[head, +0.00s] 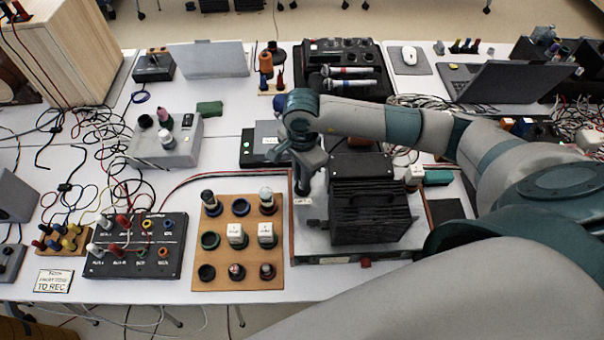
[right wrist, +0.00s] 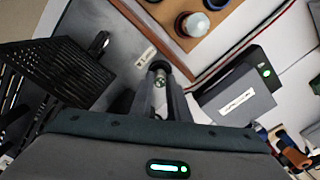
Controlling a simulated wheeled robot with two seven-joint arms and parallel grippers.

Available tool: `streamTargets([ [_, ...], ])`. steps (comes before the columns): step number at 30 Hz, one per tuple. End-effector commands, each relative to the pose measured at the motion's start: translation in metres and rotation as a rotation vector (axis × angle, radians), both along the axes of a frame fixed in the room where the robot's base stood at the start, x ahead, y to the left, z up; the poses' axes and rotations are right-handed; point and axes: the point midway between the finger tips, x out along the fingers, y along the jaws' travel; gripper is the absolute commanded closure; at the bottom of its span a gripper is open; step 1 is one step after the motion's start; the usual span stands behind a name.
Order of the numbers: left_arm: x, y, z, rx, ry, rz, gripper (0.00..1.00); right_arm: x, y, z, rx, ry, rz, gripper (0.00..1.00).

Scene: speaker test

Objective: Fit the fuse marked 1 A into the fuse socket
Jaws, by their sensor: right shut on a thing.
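My right gripper (head: 303,188) points down over the left part of the grey base plate (head: 312,244), beside the black finned block. In the right wrist view its fingers (right wrist: 160,100) are shut on a small fuse (right wrist: 160,84) with a silvery body. Its marking is not readable. Just beyond the fuse is a dark round fitting (right wrist: 160,67), seemingly the fuse socket; I cannot tell whether the fuse touches or enters it. A small white label (right wrist: 146,57) lies beside it. My left gripper is not in view.
The black finned block (head: 369,212) stands close right of the gripper. A wooden board (head: 220,284) with round holders and several parts lies to the left. A grey box with a green light (head: 267,142) stands behind. Cables cross the table.

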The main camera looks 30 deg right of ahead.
Motion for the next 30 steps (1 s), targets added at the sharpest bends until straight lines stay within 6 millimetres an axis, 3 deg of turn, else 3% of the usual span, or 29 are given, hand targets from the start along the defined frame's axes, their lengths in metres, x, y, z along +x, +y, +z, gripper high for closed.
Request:
streamTargets([
  [11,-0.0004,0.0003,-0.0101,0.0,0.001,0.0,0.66,-0.0001,0.0002,-0.0073,0.0,0.0,0.001,1.0],
  [12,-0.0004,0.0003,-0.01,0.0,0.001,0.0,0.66,-0.0001,0.0002,-0.0071,0.0,0.0,0.001,0.82],
  [14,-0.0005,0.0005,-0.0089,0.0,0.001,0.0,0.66,-0.0002,0.0002,-0.0061,0.0,0.0,0.0,0.68],
  [15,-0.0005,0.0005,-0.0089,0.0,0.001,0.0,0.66,-0.0002,0.0002,-0.0061,0.0,0.0,0.0,0.66],
  [30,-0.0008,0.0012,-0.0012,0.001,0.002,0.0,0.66,0.0,0.0001,0.0001,0.0,0.0,0.0,0.66],
])
